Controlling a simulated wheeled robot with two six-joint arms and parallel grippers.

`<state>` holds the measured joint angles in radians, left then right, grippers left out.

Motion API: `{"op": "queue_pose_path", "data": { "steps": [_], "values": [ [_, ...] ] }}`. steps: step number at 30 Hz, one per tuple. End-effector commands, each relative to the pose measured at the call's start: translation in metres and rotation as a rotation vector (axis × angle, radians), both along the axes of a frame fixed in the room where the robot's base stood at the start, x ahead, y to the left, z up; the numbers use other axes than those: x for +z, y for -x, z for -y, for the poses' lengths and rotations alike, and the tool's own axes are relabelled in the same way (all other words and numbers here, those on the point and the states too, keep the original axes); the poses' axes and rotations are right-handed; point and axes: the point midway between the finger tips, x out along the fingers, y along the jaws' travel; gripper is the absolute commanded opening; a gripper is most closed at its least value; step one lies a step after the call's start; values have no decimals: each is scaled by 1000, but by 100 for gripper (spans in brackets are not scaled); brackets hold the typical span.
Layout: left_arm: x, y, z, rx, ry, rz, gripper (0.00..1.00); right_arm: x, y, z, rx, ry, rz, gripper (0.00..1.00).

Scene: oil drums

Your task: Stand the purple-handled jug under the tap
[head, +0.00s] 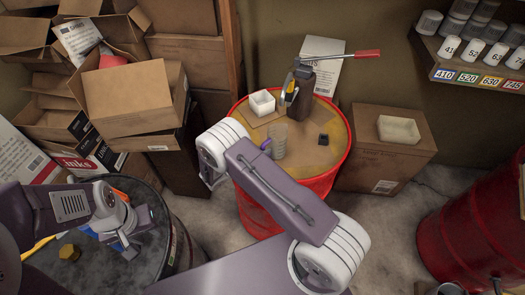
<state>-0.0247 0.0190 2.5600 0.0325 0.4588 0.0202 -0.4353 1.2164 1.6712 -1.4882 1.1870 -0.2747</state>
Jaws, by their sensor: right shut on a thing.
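A clear jug (280,138) with a purple handle (266,146) stands or is held at the near side of the red drum's top (310,158). Its handle faces left, beside my right forearm, and its lower part is partly hidden. The tap (290,90), yellow and grey, sticks out of a dark body with a red-handled lever behind the jug. The jug is nearer to me than the tap. My right arm crosses in front of the drum; its gripper is hidden behind it. My left gripper (128,245) is above the dark drum; its finger gap is unclear.
A white tub (263,103) stands left of the tap, and a small black item (323,139) lies to the right. The dark drum (150,190) carries a yellow nut (69,252). Boxes (120,90) crowd the left; another red drum (465,235) stands right.

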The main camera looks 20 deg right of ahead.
Motion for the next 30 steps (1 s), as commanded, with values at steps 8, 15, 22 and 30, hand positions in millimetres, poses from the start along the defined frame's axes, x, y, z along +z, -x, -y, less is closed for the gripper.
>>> {"op": "queue_pose_path", "data": {
  "steps": [8, 15, 22, 30],
  "values": [
    [-6, 0, 0, 0, 0, 0, 36, -7, 0, 0, 0, 0, 0, 0],
    [-5, 0, 0, 0, 0, 0, 36, -5, 0, 0, 0, 0, 0, 40],
    [-8, 0, 0, 0, 0, 0, 36, -4, 2, -6, 4, -1, 1, 40],
    [-25, 0, 0, 0, 0, 0, 36, 16, 25, -54, 5, -1, 3, 40]
  ]
}}
